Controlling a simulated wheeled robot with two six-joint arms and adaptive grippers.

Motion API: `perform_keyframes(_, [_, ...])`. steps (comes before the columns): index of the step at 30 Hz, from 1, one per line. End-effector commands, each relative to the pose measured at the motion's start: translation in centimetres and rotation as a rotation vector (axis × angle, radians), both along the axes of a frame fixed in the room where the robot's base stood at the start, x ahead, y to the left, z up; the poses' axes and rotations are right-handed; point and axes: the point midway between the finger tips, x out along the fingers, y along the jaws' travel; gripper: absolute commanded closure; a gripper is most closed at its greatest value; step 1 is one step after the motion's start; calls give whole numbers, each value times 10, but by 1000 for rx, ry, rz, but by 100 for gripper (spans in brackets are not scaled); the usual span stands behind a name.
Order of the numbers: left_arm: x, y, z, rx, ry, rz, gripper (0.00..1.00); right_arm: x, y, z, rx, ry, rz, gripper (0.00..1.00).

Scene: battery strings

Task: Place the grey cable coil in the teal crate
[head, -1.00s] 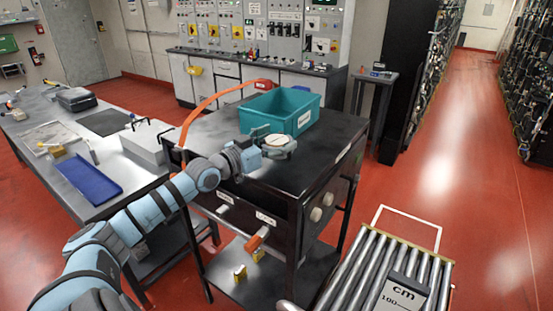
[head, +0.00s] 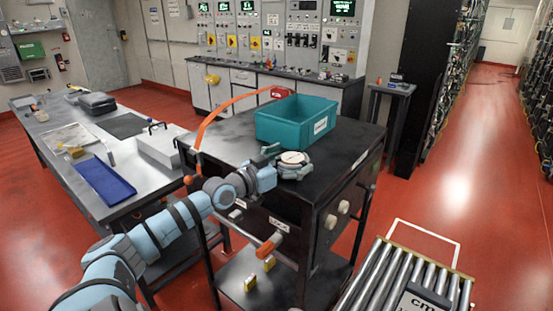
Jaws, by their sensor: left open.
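The teal crate (head: 280,129) stands on the black bench top, a white label on its front; its inside is only partly seen. The grey cable coil (head: 293,158), a round grey piece with a pale top, lies on the bench just in front of the crate. My left gripper (head: 282,160) is open at the coil's left side, its fingers at the coil's edge; I cannot tell whether they touch it. My right gripper is not in view.
The left table holds a blue tray (head: 104,180) and a white box (head: 162,147). A roller conveyor (head: 385,285) stands front right. The bench top right of the coil is clear.

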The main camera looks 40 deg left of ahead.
Motion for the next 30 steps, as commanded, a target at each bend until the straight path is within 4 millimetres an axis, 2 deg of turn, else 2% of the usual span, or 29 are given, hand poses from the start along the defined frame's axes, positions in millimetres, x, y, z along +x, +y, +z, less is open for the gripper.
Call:
perform_keyframes(8, [-39, -1, 15, 2, 7, -5, 8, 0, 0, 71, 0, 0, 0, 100])
perform_keyframes(12, [-75, 0, 15, 2, 12, -3, 8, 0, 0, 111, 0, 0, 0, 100])
perform_keyframes(15, [-102, 1, 10, 5, 12, -6, 8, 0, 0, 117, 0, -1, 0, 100])
perform_keyframes(19, [-125, 3, 4, 9, 11, -10, 8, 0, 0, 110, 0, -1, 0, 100])
perform_keyframes(24, [-138, 5, 4, 6, 6, -8, 8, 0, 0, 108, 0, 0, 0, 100])
perform_keyframes(30, [-143, 5, 3, 2, 2, -2, 8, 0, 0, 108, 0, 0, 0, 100])
